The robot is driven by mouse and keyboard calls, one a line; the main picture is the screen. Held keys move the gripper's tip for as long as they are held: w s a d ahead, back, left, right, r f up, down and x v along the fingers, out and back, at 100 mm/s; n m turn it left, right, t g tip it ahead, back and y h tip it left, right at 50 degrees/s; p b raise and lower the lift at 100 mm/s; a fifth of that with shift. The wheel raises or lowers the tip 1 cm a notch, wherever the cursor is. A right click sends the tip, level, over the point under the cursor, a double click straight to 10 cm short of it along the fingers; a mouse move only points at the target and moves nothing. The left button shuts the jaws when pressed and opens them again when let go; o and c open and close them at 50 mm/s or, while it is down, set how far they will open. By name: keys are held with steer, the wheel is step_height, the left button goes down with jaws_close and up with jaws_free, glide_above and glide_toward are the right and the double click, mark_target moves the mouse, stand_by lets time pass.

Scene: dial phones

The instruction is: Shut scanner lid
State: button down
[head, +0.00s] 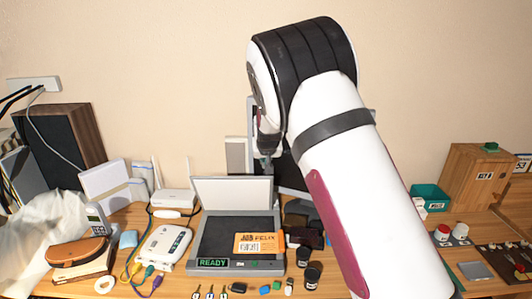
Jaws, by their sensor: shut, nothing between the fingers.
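The scanner (215,240) stands on the wooden table, with a dark bed and a green READY display at its front. Its pale lid (232,191) is raised at the back edge, standing nearly upright. An orange card marked FELIX (258,243) lies on the right part of the bed. My gripper (267,153) is small and partly hidden by my arm. It is shut and empty, above and behind the lid's right end. I cannot tell whether it touches the lid.
A white router (174,200) and a white device with coloured cables (162,247) stand left of the scanner. Dark jars (311,275) are at its right. Several keys and small items lie along the front. A dark speaker (60,145) and a wooden box (474,185) stand farther out.

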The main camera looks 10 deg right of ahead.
mark_target(267, 176)
steer(key=shift+s+f, duration=0.3)
steer(key=shift+s, duration=0.2)
steer(key=shift+s+a, duration=0.1)
steer(key=shift+s, duration=0.05)
steer(key=shift+s+a+f+p, duration=0.1)
steer(key=shift+s+p, duration=0.4)
steer(key=shift+s, duration=0.05)
steer(key=shift+t, duration=0.7)
steer(key=s, duration=0.1)
steer(key=s+p, duration=0.1)
steer(key=s, duration=0.1)
steer(key=s+f+p, duration=0.1)
steer(key=shift+s+a, duration=0.15)
steer(key=shift+a, duration=0.2)
steer(key=s+a+f+p, duration=0.1)
steer(key=s+f, duration=0.3)
steer(key=f, duration=0.1)
steer(key=s+a+f+p, duration=0.1)
steer(key=s+f, duration=0.4)
steer(key=s+f+p, duration=0.1)
steer(key=s+f, duration=0.3)
steer(key=f, duration=0.2)
steer(key=shift+s+a+f, duration=0.1)
steer(key=shift+s+a, duration=0.15)
steer(key=shift+a, duration=0.15)
steer(key=shift+s+a+f, duration=0.1)
steer(key=shift+s+f, duration=0.1)
steer(key=shift+f, duration=0.3)
steer(key=shift+s+f, duration=0.15)
steer(key=shift+f, duration=0.35)
